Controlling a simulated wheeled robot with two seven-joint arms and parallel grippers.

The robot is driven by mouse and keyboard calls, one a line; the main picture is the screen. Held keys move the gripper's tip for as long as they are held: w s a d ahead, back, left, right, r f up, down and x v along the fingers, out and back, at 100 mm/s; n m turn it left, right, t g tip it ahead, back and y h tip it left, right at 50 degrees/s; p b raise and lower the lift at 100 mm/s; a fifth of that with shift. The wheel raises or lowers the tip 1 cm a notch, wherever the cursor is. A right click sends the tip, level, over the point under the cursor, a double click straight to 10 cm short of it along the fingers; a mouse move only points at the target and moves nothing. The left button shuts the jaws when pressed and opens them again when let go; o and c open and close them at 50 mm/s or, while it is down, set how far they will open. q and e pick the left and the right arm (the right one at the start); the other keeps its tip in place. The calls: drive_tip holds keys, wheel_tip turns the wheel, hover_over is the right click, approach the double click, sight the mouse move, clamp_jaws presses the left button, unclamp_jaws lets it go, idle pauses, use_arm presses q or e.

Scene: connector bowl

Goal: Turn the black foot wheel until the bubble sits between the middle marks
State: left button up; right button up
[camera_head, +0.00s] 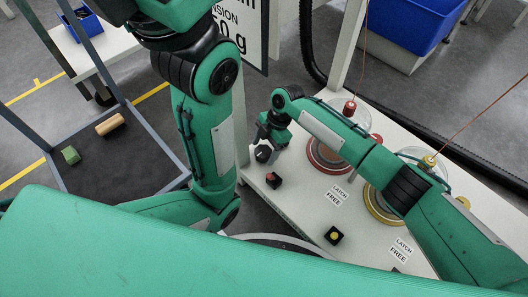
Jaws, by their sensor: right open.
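My right gripper (268,143) is open and points down at the left edge of the white table, in front of the sign. A small dark rounded piece (263,154) shows at its fingertips. I cannot tell whether this is the black foot wheel or part of the gripper, nor whether anything touches it. No bubble or middle marks can be made out. My left arm hangs down in the middle of the picture, and its gripper is not in view.
The white table (290,205) bears a red ringed disc (324,163) and a yellow ringed disc (377,208) under clear domes, partly behind my right arm. A sign (240,30) rises behind.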

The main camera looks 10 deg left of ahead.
drive_tip(key=shift+s+a+f, duration=0.1)
drive_tip(key=shift+f, duration=0.25)
drive_tip(key=shift+c, duration=0.4)
